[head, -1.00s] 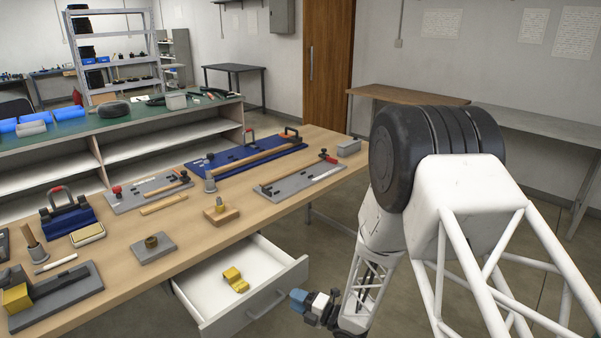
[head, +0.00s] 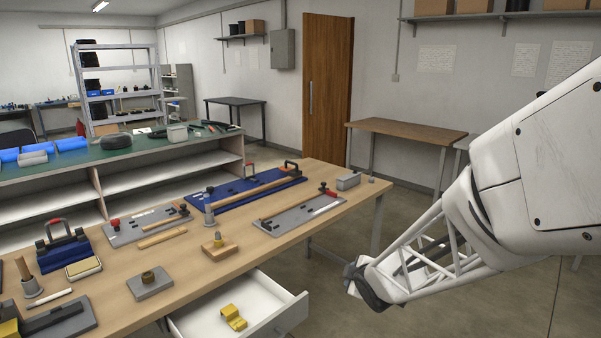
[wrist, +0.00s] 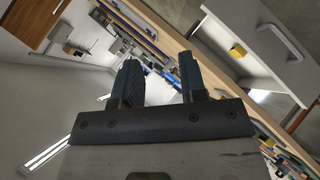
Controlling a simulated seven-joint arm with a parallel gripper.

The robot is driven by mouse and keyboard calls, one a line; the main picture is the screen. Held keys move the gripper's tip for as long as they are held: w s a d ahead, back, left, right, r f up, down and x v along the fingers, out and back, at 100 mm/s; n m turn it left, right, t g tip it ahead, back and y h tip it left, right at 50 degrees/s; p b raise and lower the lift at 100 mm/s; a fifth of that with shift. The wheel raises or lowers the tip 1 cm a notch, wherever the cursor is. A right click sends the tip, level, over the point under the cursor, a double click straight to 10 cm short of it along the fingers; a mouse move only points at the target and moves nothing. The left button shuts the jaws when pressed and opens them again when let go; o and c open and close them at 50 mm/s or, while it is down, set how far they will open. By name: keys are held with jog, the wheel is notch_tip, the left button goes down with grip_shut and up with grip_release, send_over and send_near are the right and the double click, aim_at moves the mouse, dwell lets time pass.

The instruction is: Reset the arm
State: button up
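My arm (head: 430,262) is at the right of the head view, reaching down and left beside the table, clear of it. The wrist camera looks across the tilted room, with the table edge (wrist: 165,28) and the drawer beyond the fingers.
A white drawer (head: 290,312) stands open under the wooden table (head: 200,272), with a yellow block (head: 233,317) inside. Fixtures, including a blue board (head: 232,194) and a grey plate (head: 290,218), lie on the table. Open floor (head: 330,255) lies right of it.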

jog(key=s+d+r+m+g+h, duration=0.2)
jog(key=s+d+r+m, duration=0.15)
jog(key=s, duration=0.35)
jog(key=s+d+r+m+g+h, duration=0.1)
jog(key=s+d+r+m+g, duration=0.1)
jog(key=s+r+m, duration=0.45)
jog(key=s+r+m+g, duration=0.1)
jog(key=s+m+g, duration=0.1)
jog(key=s, duration=0.7)
jog(key=s+a+r+m+g+y, duration=0.1)
jog(key=s+m+g, duration=0.1)
jog(key=s, duration=0.8)
jog(key=shift+r+m, duration=0.25)
jog(key=shift+m, duration=0.15)
